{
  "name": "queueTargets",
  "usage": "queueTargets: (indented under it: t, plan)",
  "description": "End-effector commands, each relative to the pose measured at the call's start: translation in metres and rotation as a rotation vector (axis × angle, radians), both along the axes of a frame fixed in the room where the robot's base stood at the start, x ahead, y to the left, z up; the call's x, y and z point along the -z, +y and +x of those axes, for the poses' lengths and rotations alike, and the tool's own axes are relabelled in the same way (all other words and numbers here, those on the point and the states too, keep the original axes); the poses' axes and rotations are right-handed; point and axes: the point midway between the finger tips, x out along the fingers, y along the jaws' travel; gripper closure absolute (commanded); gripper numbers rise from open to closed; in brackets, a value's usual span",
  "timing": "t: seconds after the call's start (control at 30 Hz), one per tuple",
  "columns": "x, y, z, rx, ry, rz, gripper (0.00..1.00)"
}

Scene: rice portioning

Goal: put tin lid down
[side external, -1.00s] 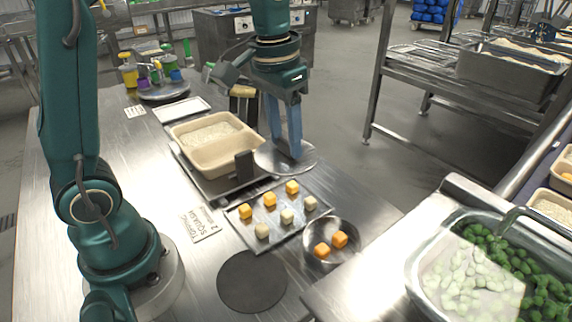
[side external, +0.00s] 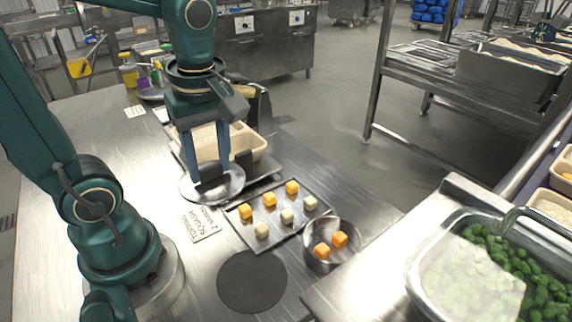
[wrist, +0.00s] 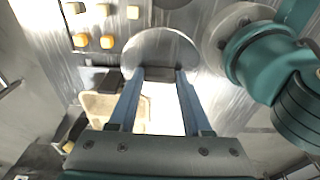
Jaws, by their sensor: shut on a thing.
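My gripper (side external: 211,178) is shut on the round silver tin lid (side external: 212,188), holding it flat or nearly flat. In the wrist view the lid (wrist: 165,45) lies beyond the fingertips, with a dark grip piece between them. The lid is beside the near edge of the tan rice tin (side external: 259,148), left of the cube tray. I cannot tell whether the lid touches the table or hangs just above it. The arm and fingers hide part of the tin, which looks uncovered.
A metal tray (side external: 279,232) holds several yellow and pale cubes. A steel bowl (side external: 322,263) with orange cubes stands beside it. A dark round mat (side external: 252,282) and a printed card (side external: 200,224) lie at the front.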

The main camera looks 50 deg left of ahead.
Motion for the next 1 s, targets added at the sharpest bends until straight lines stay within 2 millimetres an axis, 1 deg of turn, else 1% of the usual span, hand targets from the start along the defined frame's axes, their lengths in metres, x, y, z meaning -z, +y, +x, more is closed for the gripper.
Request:
queueTargets:
  t: [0.07,0.17,0.47,0.8,0.9,1.0]
  plan:
    - [-0.001,0.0,-0.003,-0.004,-0.001,0.0,1.0]
    - [0.002,-0.007,-0.003,-0.001,0.002,-0.001,1.0]
    - [0.027,-0.049,-0.005,0.007,0.004,0.001,1.0]
    - [0.058,-0.1,-0.007,0.003,0.004,0.002,1.0]
    - [0.064,-0.11,-0.007,0.0,0.002,0.001,1.0]
    - [0.067,-0.114,-0.007,-0.003,0.001,0.0,1.0]
